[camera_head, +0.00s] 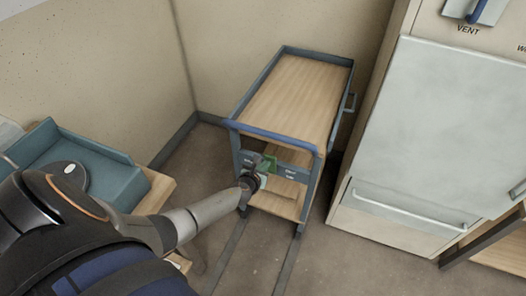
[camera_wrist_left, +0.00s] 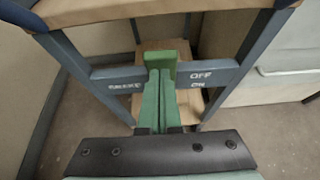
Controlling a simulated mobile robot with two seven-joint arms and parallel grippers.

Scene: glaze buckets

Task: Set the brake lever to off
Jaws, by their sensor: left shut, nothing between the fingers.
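The cart (camera_head: 297,95) has a wooden top and a blue-grey frame. Its crossbar (camera_wrist_left: 104,74) carries the white words BRAKE on the left and OFF above ON on the right. The green brake lever (camera_wrist_left: 163,58) sits at the middle of this bar, its block end showing above the bar near the OFF height. My left gripper (camera_wrist_left: 157,82) is shut and empty, its green fingers pointing at the lever from the front. The fingertips overlap the lever's lower part in the wrist view; whether they touch it I cannot tell. In the head view the gripper (camera_head: 264,170) is at the crossbar. My right gripper is out of view.
A blue handrail (camera_head: 275,137) runs above the crossbar, close over my left gripper. A blue tray (camera_head: 105,165) stands on a wooden table at the left. A pale cabinet (camera_head: 440,120) with a VENT switch stands right of the cart. Floor in front of the cart is open.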

